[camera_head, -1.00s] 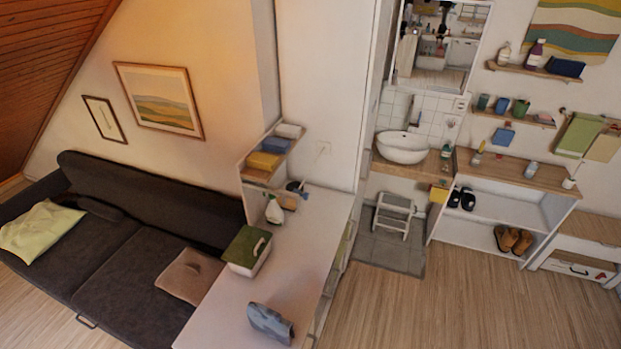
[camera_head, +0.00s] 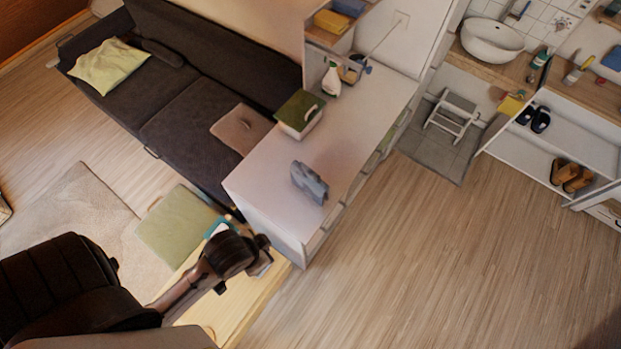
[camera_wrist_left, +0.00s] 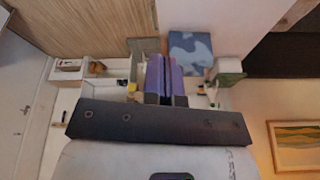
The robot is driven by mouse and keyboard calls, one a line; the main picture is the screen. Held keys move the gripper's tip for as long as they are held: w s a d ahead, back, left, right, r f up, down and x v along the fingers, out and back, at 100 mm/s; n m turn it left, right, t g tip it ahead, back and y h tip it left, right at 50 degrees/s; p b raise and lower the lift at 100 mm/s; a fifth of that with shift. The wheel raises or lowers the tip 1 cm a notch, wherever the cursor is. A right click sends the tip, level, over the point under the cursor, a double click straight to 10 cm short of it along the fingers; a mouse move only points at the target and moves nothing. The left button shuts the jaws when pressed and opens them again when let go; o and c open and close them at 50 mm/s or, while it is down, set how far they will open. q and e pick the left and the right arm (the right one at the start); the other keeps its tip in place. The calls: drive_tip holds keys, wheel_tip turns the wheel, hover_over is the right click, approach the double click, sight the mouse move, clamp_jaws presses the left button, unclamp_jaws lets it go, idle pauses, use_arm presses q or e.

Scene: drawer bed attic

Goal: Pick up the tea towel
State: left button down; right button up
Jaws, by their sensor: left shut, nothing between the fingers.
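A blue-grey patterned piece (camera_head: 310,184), which looks like the folded tea towel, stands as a raised shape on the white counter (camera_head: 275,178) near its front end. It also shows in the left wrist view (camera_wrist_left: 190,52), just beyond and beside the fingers. My left gripper (camera_wrist_left: 166,62) is shut and empty, its two purple fingers together. In the head view my left arm comes in from the lower left, and its dark end (camera_head: 262,256) is apart from the cloth, beyond the counter's near end. My right gripper is not in view.
A green-lidded box (camera_head: 300,112), a spray bottle (camera_head: 331,79) and a cup (camera_head: 353,68) stand farther back on the counter. A wooden table (camera_head: 240,305) is below my left arm. A dark sofa (camera_head: 190,125) is left; the wooden floor at right is clear.

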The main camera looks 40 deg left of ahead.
use_arm(q)
drive_tip(key=c, duration=1.9)
unclamp_jaws()
drive_tip(key=o, duration=1.4)
drive_tip(key=shift+w, duration=0.1)
